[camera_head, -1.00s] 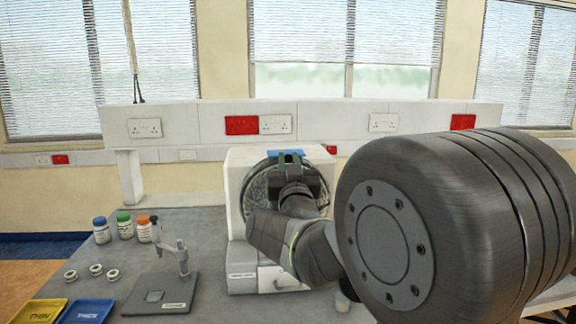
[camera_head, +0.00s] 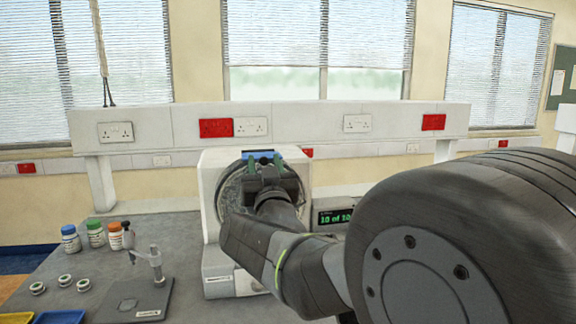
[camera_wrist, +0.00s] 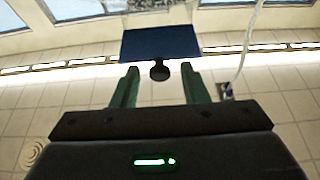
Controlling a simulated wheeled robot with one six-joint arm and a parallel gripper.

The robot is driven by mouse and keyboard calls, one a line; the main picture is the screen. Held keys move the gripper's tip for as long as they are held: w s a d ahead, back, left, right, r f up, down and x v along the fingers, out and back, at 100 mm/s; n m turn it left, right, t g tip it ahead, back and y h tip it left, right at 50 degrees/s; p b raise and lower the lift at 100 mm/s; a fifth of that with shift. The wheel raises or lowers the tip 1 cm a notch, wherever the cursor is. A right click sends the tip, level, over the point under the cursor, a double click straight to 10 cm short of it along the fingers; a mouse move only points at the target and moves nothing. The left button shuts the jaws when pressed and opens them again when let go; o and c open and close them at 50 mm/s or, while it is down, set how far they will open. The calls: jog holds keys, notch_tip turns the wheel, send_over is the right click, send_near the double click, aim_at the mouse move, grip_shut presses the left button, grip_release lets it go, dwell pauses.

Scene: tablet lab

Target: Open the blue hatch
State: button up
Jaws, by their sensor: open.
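The blue hatch (camera_head: 259,154) shows as a thin blue strip at the top of the white machine (camera_head: 210,187), mostly hidden behind my gripper. In the wrist view the hatch (camera_wrist: 160,44) is a flat dark blue panel with a dark round knob (camera_wrist: 160,72) at its lower edge. My gripper (camera_head: 263,162) is at the machine's round opening, just in front of the hatch. In the wrist view its two green fingers (camera_wrist: 161,76) are apart, one on each side of the knob, with gaps showing. I cannot tell the depth between fingertips and knob.
A display reading "10 of 10" (camera_head: 335,216) is right of the machine, partly behind my arm. On the left of the grey bench are several capped bottles (camera_head: 95,235), small round dishes (camera_head: 64,281), a stand (camera_head: 155,262) and a blue tray (camera_head: 60,317). A socket rail (camera_head: 290,124) runs behind.

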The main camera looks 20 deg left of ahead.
jog(key=b+v, duration=0.2)
jog(key=v, duration=1.1)
jog(key=shift+s+d, duration=0.3)
jog(key=shift+w, duration=0.1)
jog(key=p+x, duration=0.2)
jog(key=x, duration=1.1)
jog(key=shift+w+a, duration=0.25)
jog(key=shift+a, duration=0.05)
